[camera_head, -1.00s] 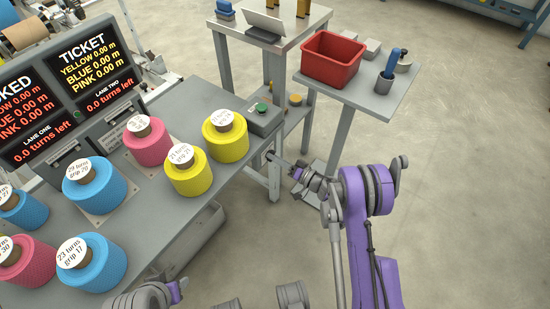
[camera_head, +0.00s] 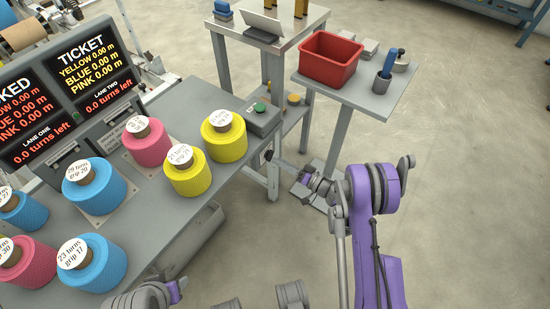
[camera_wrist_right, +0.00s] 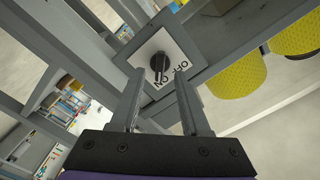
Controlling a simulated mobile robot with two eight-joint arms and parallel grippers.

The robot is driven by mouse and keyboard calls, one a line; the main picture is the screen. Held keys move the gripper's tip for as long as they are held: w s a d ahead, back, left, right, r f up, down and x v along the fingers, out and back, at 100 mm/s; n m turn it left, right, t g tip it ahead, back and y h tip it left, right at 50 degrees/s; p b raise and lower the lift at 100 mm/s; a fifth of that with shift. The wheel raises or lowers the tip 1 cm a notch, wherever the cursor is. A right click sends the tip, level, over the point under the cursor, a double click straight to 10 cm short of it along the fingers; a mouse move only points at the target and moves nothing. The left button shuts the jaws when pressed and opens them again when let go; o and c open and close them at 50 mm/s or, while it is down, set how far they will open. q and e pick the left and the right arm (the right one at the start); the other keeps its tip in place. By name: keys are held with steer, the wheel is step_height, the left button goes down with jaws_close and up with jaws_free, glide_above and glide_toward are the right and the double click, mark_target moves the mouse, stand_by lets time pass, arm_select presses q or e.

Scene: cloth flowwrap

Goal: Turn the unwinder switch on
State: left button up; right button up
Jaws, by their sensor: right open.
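The unwinder switch is a dark rotary knob (camera_wrist_right: 159,64) on a white plate (camera_wrist_right: 176,50) with ON and OFF lettering, fixed to a grey table part. In the right wrist view my right gripper (camera_wrist_right: 160,82) is open, with its two fingers pointing at the plate on either side of the knob. Contact between fingers and knob cannot be told. In the head view my right gripper (camera_head: 277,159) reaches the end of the grey table, and the knob is small and mostly hidden there. Part of my left wrist (camera_head: 172,292) shows at the bottom edge; its fingers are not clear.
The grey table (camera_head: 214,105) carries yellow, pink and blue spools and a box with a green button (camera_head: 260,107). Two display screens stand at its left. A red bin (camera_head: 329,58) stands on a side table at the right. Open floor lies right of my arm.

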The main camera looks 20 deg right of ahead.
steer(key=v, duration=0.7)
steer(key=shift+p, duration=0.4)
